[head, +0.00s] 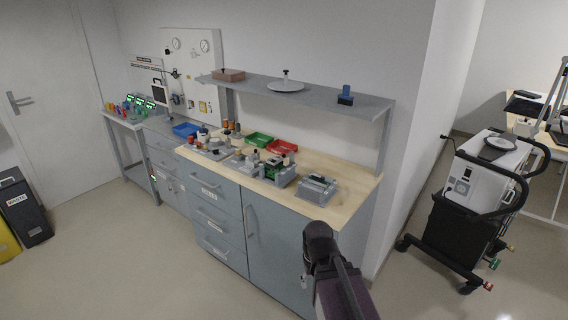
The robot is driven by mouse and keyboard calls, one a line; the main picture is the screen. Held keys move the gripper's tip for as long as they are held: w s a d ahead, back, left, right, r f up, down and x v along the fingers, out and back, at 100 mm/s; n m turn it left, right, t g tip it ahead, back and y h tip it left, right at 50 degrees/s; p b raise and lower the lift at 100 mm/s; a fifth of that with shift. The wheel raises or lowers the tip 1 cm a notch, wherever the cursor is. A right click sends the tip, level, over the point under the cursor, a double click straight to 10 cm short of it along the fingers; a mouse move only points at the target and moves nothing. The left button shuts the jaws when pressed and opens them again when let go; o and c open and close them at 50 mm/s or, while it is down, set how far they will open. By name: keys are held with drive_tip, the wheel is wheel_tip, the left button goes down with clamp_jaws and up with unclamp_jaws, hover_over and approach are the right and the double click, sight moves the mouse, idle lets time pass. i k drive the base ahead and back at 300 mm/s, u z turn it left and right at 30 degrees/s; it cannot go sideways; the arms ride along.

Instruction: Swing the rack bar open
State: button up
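I cannot make out a rack bar for certain. A low bench (133,124) at the far left holds several small units with lit green screens (148,101); any bar there is too small to tell. My arm rises from the bottom edge, right of centre, in front of the cabinet. Its dark end, my gripper (306,278), points down and is well apart from the bench. Its fingers are not clear, and I see nothing held in it.
A grey cabinet with a wooden worktop (340,190) carries trays and small devices under a wall shelf (320,95). A wheeled ventilator cart (470,200) stands at the right. Bins (22,205) stand at the left by a door. The floor (130,260) at the front left is clear.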

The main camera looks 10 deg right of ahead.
sight(283, 155)
drive_tip(key=k, duration=0.75)
drive_tip(key=z, duration=0.55)
drive_tip(key=i, duration=1.45)
drive_tip(key=u, duration=0.5)
drive_tip(key=i, duration=0.55)
drive_tip(key=u, duration=0.35)
